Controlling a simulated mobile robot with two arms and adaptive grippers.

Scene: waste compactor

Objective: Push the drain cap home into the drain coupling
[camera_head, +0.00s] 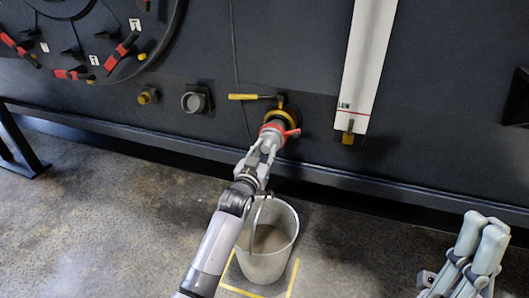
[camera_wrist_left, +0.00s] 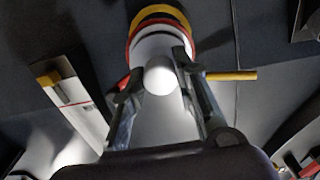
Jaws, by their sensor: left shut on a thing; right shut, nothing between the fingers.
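The drain coupling (camera_head: 284,114) is a yellow-rimmed dark fitting on the dark wall, with a yellow lever (camera_head: 243,97) above it pointing left. The drain cap (camera_head: 273,130), pale with a red ring and red tabs, is in line with the coupling's mouth. In the left wrist view the cap's pale body (camera_wrist_left: 160,76) lies between the fingers, its red ring close against the yellow rim (camera_wrist_left: 160,13). I cannot tell how deep it sits. My left gripper (camera_head: 268,143) is shut on the cap. My right gripper (camera_head: 485,226) is shut and empty at lower right.
A grey bucket (camera_head: 287,252) stands below the coupling on a yellow-marked floor patch. A white level gauge (camera_head: 367,65) with a yellow fitting is right of the coupling. A round grey port (camera_head: 193,102) and a small yellow fitting (camera_head: 147,96) are to the left.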

